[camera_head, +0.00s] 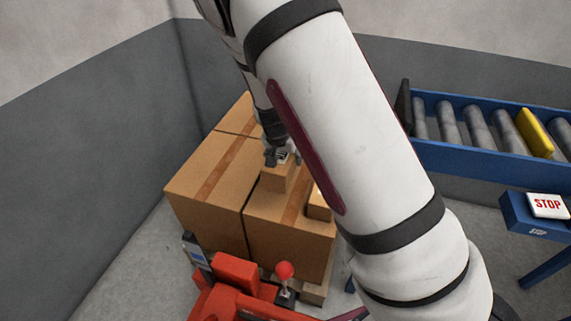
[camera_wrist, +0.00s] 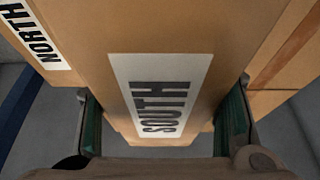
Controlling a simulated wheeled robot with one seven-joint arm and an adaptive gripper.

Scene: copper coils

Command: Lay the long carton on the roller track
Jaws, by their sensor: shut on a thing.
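My gripper (camera_head: 278,156) reaches down over the stacked cartons, partly behind my own arm in the head view. It is shut on a brown carton (camera_head: 275,179) standing on top of the stack. In the wrist view this carton (camera_wrist: 185,45) lies between the two green-padded fingers (camera_wrist: 162,95) and bears a white SOUTH label. Its full length cannot be made out. A second small carton (camera_head: 318,203) sits to its right, partly hidden by my arm. The roller track (camera_head: 470,158) has a blue frame and grey rollers, at the right of the head view.
Large taped cartons (camera_head: 205,180) form the stack, behind a red truck (camera_head: 236,270) with a red-knobbed lever. A yellow piece (camera_head: 535,133) lies across the rollers. A STOP panel (camera_head: 547,206) stands before the track. A NORTH label (camera_wrist: 34,38) shows on a neighbouring carton. Grey walls enclose the corner.

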